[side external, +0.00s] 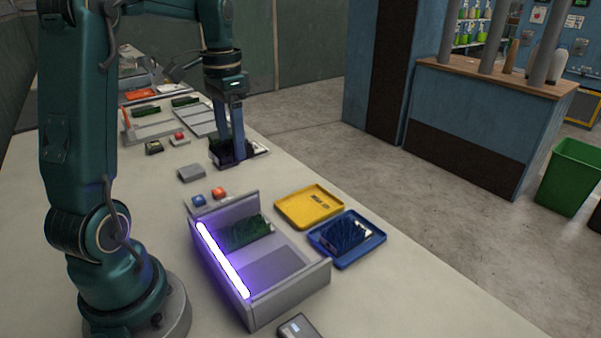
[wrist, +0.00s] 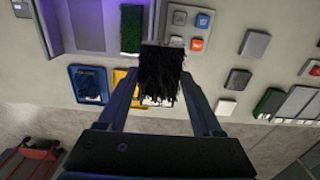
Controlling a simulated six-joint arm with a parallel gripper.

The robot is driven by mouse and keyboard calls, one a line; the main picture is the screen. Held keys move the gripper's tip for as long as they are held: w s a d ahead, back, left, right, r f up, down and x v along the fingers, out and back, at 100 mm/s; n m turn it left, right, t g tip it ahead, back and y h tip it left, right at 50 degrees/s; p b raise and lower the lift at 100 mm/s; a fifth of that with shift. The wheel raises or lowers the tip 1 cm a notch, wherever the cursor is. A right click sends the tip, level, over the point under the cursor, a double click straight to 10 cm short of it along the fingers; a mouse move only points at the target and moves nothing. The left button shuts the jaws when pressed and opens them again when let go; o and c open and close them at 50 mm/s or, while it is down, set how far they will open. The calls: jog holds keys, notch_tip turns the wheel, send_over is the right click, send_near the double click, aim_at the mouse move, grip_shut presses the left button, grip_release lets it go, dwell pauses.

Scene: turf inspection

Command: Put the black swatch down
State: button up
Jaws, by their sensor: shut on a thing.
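My gripper (side external: 230,145) is shut on the black swatch (side external: 220,153), over the bench behind the light box. In the wrist view the swatch (wrist: 160,75) hangs between the fingertips of my gripper (wrist: 159,78), with shaggy black strands and a pale edge at its lower end. I cannot tell whether it touches the bench. The yellow tray (side external: 309,207) is empty apart from a dark marking on its floor. The blue tray (side external: 374,240) holds a dark blue swatch (side external: 346,233). In the wrist view the swatch and a finger partly hide the yellow tray (wrist: 121,75).
The grey light box (side external: 290,292), with a glowing violet lamp (side external: 222,260), holds a green swatch (side external: 247,231). A button panel (side external: 208,202) and a grey block (side external: 191,173) stand behind it. Green swatches (side external: 146,110) lie at the back. A small device (side external: 298,327) is in front.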

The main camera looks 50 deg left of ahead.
jog(key=w+f, duration=0.1)
jog(key=w+a, duration=0.1)
jog(key=w, duration=0.1)
jog(key=w+a+f, duration=0.1)
jog(key=shift+w+a+f, duration=0.15)
jog(key=shift+w+f, duration=0.1)
jog(key=shift+f, duration=0.35)
send_over(305, 209)
notch_tip(305, 209, down, 7)
jog(key=shift+f, duration=2.05)
jog(key=shift+f, duration=0.1)
jog(key=o, duration=1.4)
jog(key=shift+o, duration=0.2)
